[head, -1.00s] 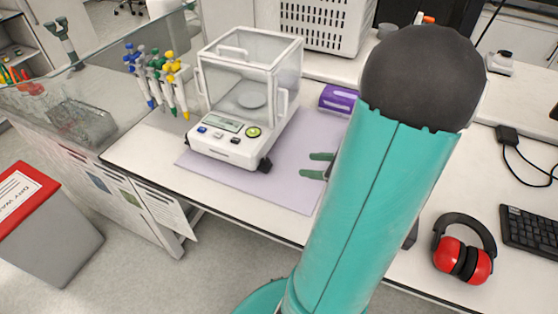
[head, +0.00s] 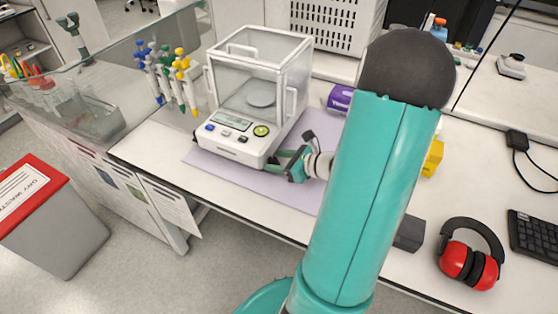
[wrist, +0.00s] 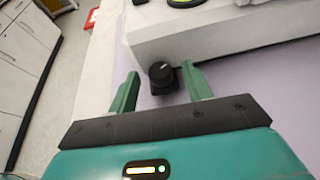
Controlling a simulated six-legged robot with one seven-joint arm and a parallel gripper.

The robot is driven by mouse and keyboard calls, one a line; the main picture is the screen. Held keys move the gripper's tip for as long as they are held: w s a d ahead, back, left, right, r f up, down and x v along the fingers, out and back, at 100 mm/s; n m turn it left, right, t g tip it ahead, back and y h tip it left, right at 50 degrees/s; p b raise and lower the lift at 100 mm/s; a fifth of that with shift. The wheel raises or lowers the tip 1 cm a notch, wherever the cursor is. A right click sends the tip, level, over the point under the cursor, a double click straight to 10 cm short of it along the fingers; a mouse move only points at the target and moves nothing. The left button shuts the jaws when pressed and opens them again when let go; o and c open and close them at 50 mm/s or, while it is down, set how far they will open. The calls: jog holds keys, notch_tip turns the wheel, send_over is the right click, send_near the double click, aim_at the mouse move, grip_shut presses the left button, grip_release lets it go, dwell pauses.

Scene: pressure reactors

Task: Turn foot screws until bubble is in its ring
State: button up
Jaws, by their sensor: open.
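A white analytical balance with a clear draft shield (head: 257,75) stands on the bench. It also shows at the top of the wrist view (wrist: 220,32). A round yellow-green level with a dark rim (head: 261,131) is on its front panel; the bubble is too small to make out. My gripper (head: 280,161) is at the balance's front right corner. In the wrist view, my gripper (wrist: 160,72) is open, its green fingers on either side of a black foot screw (wrist: 163,75) with a white mark. The fingers look apart from the screw. The other feet are hardly visible.
A lilac mat (head: 233,170) lies under the balance. Colored pipettes (head: 172,75) stand to its left and a purple box (head: 340,98) to its right. Red ear defenders (head: 470,258) lie at the right. The bench's front edge is close to the mat.

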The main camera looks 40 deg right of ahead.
jog(key=shift+c, duration=0.2)
jog(key=c, duration=0.9)
jog(key=shift+w+d+n+g+y, duration=0.2)
jog(key=shift+n+g+y, duration=0.4)
jog(key=shift+n+y, duration=0.55)
jog(key=shift+w+d+n+g+y, duration=0.1)
jog(key=shift+d+n+g+y, duration=0.1)
jog(key=shift+n+g+y, duration=0.65)
jog(key=shift+n+t, duration=0.25)
jog(key=shift+n, duration=0.05)
jog(key=o, duration=0.9)
jog(key=shift+s+y, duration=0.1)
jog(key=shift+y, duration=0.2)
jog(key=shift+o, duration=0.2)
